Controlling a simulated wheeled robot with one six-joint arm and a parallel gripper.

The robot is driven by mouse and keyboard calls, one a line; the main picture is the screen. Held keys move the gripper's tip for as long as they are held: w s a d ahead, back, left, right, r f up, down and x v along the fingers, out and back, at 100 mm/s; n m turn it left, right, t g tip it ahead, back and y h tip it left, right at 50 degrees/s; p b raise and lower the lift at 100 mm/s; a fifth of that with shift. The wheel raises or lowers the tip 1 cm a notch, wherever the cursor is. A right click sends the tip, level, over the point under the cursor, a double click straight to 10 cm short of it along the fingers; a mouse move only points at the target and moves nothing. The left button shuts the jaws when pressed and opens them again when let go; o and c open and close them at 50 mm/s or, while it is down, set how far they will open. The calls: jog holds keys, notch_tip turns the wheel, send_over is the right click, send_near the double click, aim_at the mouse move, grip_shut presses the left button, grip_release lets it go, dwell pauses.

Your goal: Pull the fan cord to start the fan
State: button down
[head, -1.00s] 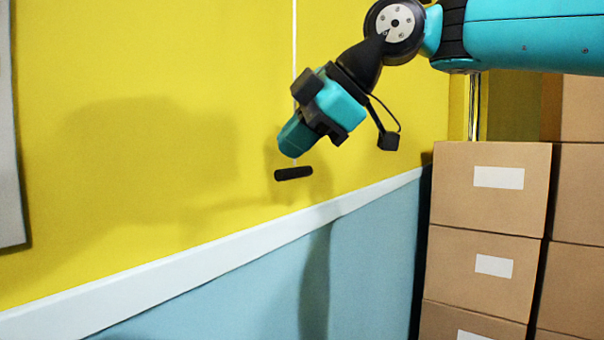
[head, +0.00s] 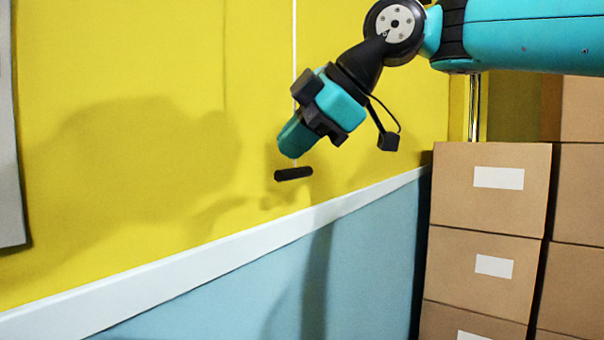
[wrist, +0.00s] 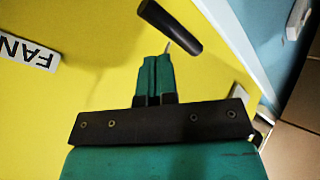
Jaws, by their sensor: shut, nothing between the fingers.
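The fan cord (head: 294,45) is a thin white line that hangs down in front of the yellow wall and passes behind my gripper in the head view. Its black bar-shaped handle (head: 293,174) hangs just below my fingertips. My gripper (head: 289,150) points down and left. In the wrist view its green fingers (wrist: 154,60) are together, with nothing between them. The handle looks apart from the fingers.
A white sign reading FAN (wrist: 28,52) is on the yellow wall. A white rail (head: 200,255) divides the yellow wall from the blue lower wall. Stacked cardboard boxes (head: 490,205) stand at the right. A grey panel (head: 10,150) is at the left edge.

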aim_at(295, 169)
jog(key=shift+f, duration=0.15)
jog(key=shift+f+b, duration=0.3)
jog(key=shift+b, duration=0.15)
jog(key=shift+f+b, duration=0.9)
jog(key=shift+f, duration=0.15)
dwell(0.9)
jog(key=shift+r, duration=0.1)
jog(key=shift+r+p, duration=1.35)
notch_tip(295, 169, up, 6)
jog(key=p, duration=0.6)
jog(key=shift+r, duration=0.1)
